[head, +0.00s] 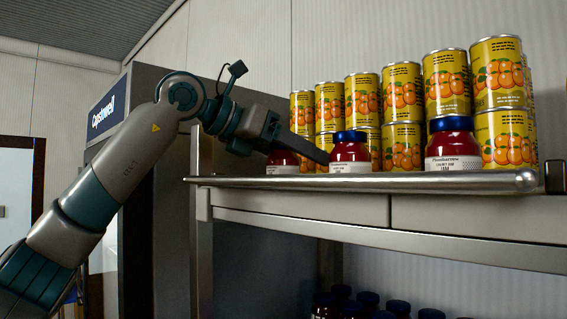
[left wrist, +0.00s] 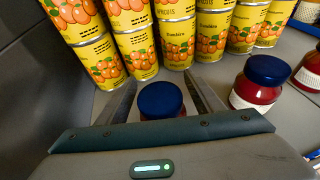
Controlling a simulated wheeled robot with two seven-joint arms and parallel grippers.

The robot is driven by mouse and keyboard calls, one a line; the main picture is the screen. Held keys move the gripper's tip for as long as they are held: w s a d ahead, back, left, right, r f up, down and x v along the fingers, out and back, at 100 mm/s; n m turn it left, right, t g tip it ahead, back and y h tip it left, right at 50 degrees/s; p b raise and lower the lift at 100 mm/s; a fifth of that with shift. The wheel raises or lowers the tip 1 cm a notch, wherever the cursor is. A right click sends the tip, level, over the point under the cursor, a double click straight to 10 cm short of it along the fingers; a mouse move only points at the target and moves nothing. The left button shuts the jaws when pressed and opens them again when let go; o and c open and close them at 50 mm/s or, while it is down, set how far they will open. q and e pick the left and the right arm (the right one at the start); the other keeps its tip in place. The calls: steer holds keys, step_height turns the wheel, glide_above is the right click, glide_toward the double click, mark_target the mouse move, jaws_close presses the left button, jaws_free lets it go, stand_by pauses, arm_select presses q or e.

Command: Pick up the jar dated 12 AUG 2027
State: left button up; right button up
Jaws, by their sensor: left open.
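Three red jars with blue lids and white labels stand in a row on the upper shelf: a left jar (head: 282,158), a middle jar (head: 350,153) and a right jar (head: 452,146). The dates are too small to read. My left gripper (head: 312,150) is open at the left jar and hides its upper part in the head view. In the left wrist view, the left jar's blue lid (left wrist: 161,99) is between the two fingers; contact cannot be told. The middle jar (left wrist: 258,83) stands to the right, outside the fingers. My right gripper is not in view.
Stacked yellow apricot cans (head: 402,88) stand close behind the jars. The shelf's metal front rail (head: 380,183) runs below them. More blue-lidded jars (head: 368,301) stand on a lower shelf. A dark cabinet (head: 150,200) is at the left.

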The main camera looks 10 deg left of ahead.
arm_select(q)
steer(key=shift+r, duration=0.1)
steer(key=c, duration=1.4)
steer(key=shift+o, duration=0.2)
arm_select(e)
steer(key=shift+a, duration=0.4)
arm_select(q)
steer(key=shift+r, duration=0.1)
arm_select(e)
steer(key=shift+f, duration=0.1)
